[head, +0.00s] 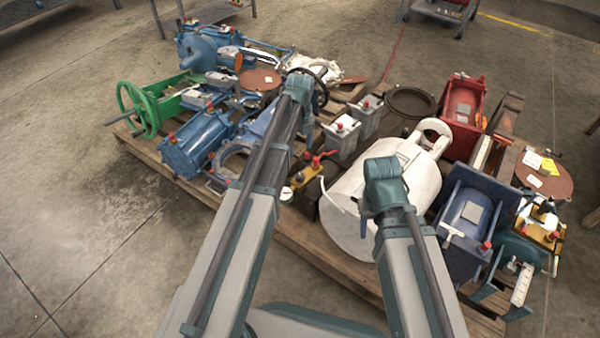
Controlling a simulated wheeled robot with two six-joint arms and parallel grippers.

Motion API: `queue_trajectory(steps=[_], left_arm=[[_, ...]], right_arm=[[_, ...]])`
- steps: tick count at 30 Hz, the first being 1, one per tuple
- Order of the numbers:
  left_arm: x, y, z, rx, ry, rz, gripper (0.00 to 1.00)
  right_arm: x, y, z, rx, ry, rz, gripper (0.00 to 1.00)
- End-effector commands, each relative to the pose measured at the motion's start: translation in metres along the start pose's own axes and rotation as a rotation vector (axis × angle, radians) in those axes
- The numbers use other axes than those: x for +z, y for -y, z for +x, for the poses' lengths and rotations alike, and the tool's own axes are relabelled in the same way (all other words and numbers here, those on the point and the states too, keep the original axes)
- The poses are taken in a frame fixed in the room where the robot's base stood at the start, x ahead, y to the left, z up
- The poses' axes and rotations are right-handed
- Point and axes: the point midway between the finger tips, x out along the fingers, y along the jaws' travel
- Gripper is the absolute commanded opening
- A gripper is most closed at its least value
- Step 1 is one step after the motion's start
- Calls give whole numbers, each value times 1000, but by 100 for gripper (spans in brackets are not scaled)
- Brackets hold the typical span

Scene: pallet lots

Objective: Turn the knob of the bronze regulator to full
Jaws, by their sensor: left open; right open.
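A small brass-coloured fitting with red knobs (308,176) stands near the pallet's middle, between my arms. A second gold-coloured fitting with a red knob (540,232) is at the right end; I cannot tell for sure which is the bronze regulator, or how its knob is set. My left gripper (307,132) is above the pallet, up and left of the middle fitting, open, with its fingers mostly hidden by my wrist. My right gripper (366,222) is open in front of the white tank, right of the middle fitting; its fingers are barely visible. Neither visibly holds anything.
A green handwheel (137,110), blue housings (196,145), and red (463,105) and navy (470,215) units surround these. The floor at left is clear.

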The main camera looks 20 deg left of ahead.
Motion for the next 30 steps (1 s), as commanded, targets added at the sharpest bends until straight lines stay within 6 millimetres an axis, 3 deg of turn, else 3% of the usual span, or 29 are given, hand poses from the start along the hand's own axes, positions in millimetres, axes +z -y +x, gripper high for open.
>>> queue_trajectory(steps=[11,30], left_arm=[[-1,0,20,0,0,-2,71],[-1,0,108,0,0,-3,71]], right_arm=[[-1,2,20,-2,-1,-3,50],[-7,12,107,-5,-3,7,50]])
